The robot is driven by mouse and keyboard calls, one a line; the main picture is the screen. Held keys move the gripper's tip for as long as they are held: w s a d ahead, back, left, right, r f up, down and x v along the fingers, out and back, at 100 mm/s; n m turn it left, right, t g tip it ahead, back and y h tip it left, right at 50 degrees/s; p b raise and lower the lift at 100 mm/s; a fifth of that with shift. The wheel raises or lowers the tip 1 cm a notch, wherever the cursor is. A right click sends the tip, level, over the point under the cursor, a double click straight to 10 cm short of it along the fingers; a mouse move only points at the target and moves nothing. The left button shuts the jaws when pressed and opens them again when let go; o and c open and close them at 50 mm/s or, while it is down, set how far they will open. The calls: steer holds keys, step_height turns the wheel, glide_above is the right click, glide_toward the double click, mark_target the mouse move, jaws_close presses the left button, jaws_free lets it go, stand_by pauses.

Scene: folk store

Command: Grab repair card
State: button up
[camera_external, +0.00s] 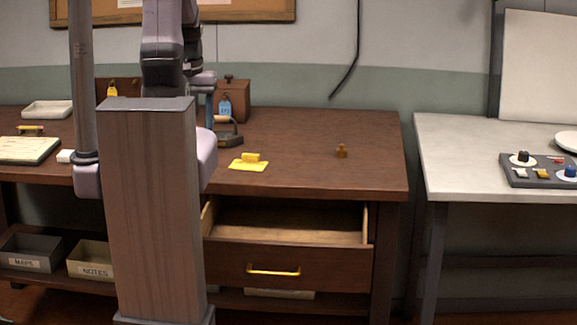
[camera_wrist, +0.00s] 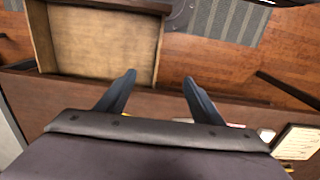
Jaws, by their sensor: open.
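A flat yellow card (camera_external: 238,167) lies on the wooden desk with a small yellow block (camera_external: 250,157) on it. I cannot read any writing, so I cannot tell whether it is the repair card. In the wrist view my gripper (camera_wrist: 158,82) has its two dark fingers spread apart with nothing between them. The fingers point toward the desk's front edge, beside the open drawer (camera_wrist: 98,82).
The pulled-out drawer (camera_external: 272,259) sticks out below the desktop (camera_external: 310,127) and looks empty. A small brass object (camera_external: 341,151) stands to the right of the yellow card. An open notebook (camera_external: 27,150) lies at far left. A pale table (camera_external: 465,135) stands at right.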

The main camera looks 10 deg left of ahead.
step_height(320, 180, down, 7)
steer(key=s+d+m+g+b, duration=0.1)
steer(key=s+d+b, duration=0.1)
steer(key=b, duration=0.3)
steer(key=m+t+b, duration=0.2)
steer(key=b, duration=0.2)
glide_toward(251, 154)
steer(key=s+f, duration=0.2)
steer(key=s, duration=0.1)
steer(key=s+a+f, duration=0.1)
steer(key=s+f, duration=0.1)
steer(key=s, duration=0.2)
steer(key=s+a+f, duration=0.1)
steer(key=s+f, duration=0.1)
steer(key=s, duration=0.1)
steer(key=shift+s, duration=0.35)
steer(key=w+d+r+n+t, duration=0.15)
steer(key=w+r+t, duration=0.25)
steer(key=w, duration=0.4)
steer(key=shift+g+h, duration=0.3)
steer(key=shift+p+x, duration=1.35)
steer(key=shift+x, duration=2.2)
steer(key=shift+w+r, duration=0.1)
steer(key=shift+c, duration=0.6)
steer(key=c, duration=1)
